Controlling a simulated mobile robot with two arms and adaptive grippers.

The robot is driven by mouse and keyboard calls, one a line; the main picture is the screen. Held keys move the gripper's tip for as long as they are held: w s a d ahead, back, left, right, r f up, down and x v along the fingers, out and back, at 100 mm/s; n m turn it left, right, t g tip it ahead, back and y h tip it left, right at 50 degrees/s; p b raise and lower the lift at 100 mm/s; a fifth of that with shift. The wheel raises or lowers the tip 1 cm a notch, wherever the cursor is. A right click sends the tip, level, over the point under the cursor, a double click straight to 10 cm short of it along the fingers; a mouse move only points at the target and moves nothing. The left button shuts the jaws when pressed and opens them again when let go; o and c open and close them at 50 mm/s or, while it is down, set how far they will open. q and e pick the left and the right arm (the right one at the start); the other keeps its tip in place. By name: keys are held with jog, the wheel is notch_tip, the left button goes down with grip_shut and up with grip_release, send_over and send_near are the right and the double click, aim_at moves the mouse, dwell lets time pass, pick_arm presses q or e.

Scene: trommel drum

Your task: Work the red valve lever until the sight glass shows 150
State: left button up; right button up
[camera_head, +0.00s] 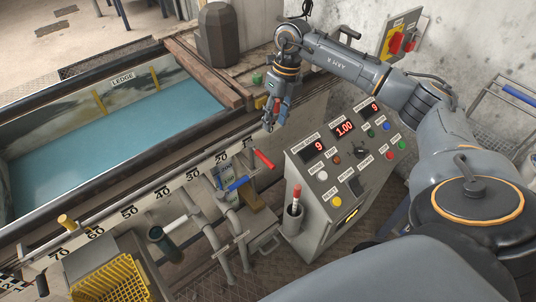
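The red valve lever (264,158) sticks up at a tilt from the pipework beside the tank, left of the control panel. My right gripper (271,124) hangs above the lever, pointing down and clear of it. Its fingers look close together, but I cannot tell whether they are open or shut. A small red patch shows between them; I cannot tell what it is. A blue lever (238,184) sits just left of the red one on similar pipes. I cannot make out a sight glass or its reading. My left gripper is not in view.
The control panel (325,190) has red displays and several buttons; a red-and-white marker stands in a holder (292,222) on its side. The water tank (110,130) with a numbered scale fills the left. A yellow basket (110,280) is at lower left.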

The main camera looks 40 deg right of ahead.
aim_at(267, 159)
pick_arm(q)
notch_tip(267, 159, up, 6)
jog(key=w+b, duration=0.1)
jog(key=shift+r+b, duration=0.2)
jog(key=shift+b, duration=0.2)
pick_arm(e)
jog(key=a+f, duration=0.1)
jog(key=f, duration=0.8)
jog(key=a+f, duration=0.1)
jog(key=f, duration=0.3)
jog(key=shift+s+a+f, duration=0.1)
jog(key=shift+a+f, duration=0.15)
jog(key=shift+a, duration=0.1)
grip_shut()
